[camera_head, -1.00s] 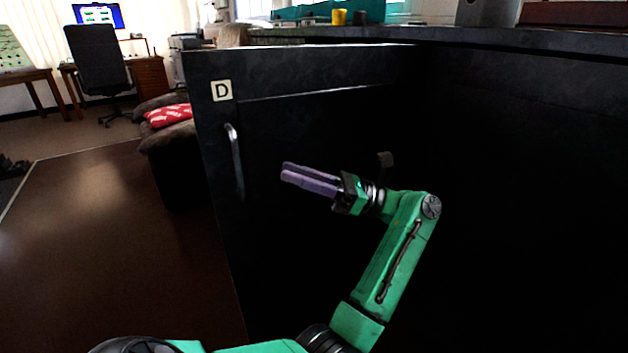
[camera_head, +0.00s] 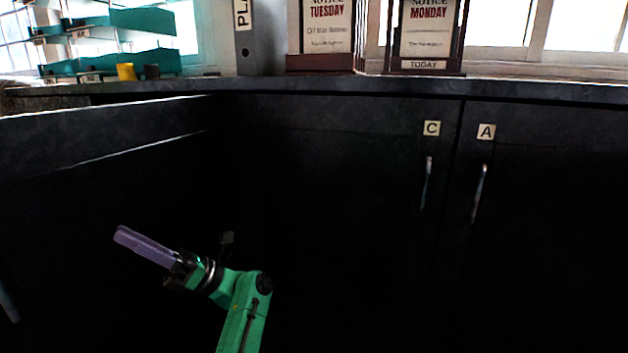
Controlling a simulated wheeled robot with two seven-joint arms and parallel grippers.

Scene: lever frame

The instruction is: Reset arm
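My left gripper (camera_head: 121,234) is at the lower left of the head view, on a green arm that rises from the bottom edge. Its purple fingers lie close together and look shut, with nothing visible between them. They point left and slightly up, in front of the dark cabinet front. I cannot tell how far the fingers are from the cabinet. My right gripper is not in view.
Dark cabinet doors with labels C (camera_head: 431,128) and A (camera_head: 486,131) and metal handles stand at right. Above, a long counter (camera_head: 400,87) carries notice signs (camera_head: 428,31), a binder (camera_head: 259,45), teal trays (camera_head: 135,65) and a yellow cup (camera_head: 126,71). A cabinet side runs along the left.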

